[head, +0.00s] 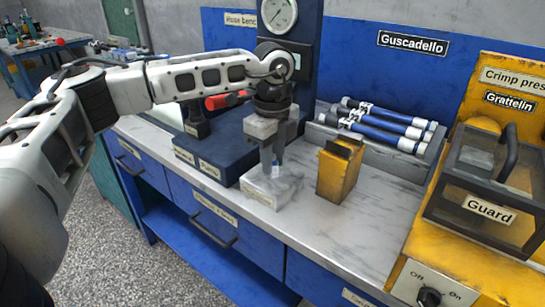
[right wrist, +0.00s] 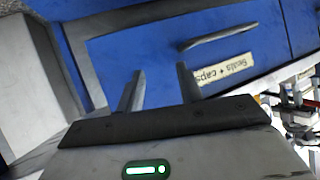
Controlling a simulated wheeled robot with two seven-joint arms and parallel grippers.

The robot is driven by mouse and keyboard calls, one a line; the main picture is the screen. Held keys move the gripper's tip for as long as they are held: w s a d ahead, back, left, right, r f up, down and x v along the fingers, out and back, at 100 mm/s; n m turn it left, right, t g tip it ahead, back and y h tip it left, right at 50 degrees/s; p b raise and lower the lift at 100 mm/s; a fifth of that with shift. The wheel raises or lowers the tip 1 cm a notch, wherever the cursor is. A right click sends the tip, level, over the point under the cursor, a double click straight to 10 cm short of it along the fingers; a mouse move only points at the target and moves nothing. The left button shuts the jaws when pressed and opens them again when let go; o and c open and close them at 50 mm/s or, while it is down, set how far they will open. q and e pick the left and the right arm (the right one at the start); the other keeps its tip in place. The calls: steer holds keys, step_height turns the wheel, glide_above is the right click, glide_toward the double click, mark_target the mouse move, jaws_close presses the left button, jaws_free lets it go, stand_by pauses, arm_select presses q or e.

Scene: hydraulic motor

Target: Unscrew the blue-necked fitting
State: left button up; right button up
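My left gripper (head: 272,170) points straight down over a pale grey block (head: 285,190) on the bench. Its fingertips are low, right at the top of the block. A small bit of blue (head: 276,172) shows by the fingertips, perhaps the neck of the fitting. The fingers hide most of it, so I cannot tell whether they are closed on it. My right gripper (right wrist: 160,70) shows in the right wrist view, with its two fingers apart and nothing between them. It is in front of a blue drawer front, away from the block.
A yellow box (head: 338,175) stands right of the block. Blue hoses with pale ends (head: 380,128) lie on a grey rack (head: 423,165) behind it. The yellow crimp press (head: 415,255) with its dark guard (head: 485,190) fills the right. A gauge stand (head: 303,60) rises behind my left gripper.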

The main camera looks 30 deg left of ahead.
arm_select(q)
steer(key=n, duration=0.3)
steer(key=shift+r+n+p, duration=0.1)
steer(key=shift+n+p, duration=0.2)
steer(key=shift+p, duration=0.1)
steer(key=shift+n, duration=1)
steer(key=o, duration=0.9)
steer(key=shift+c, duration=0.2)
steer(key=m+p, duration=0.1)
steer(key=m, duration=0.9)
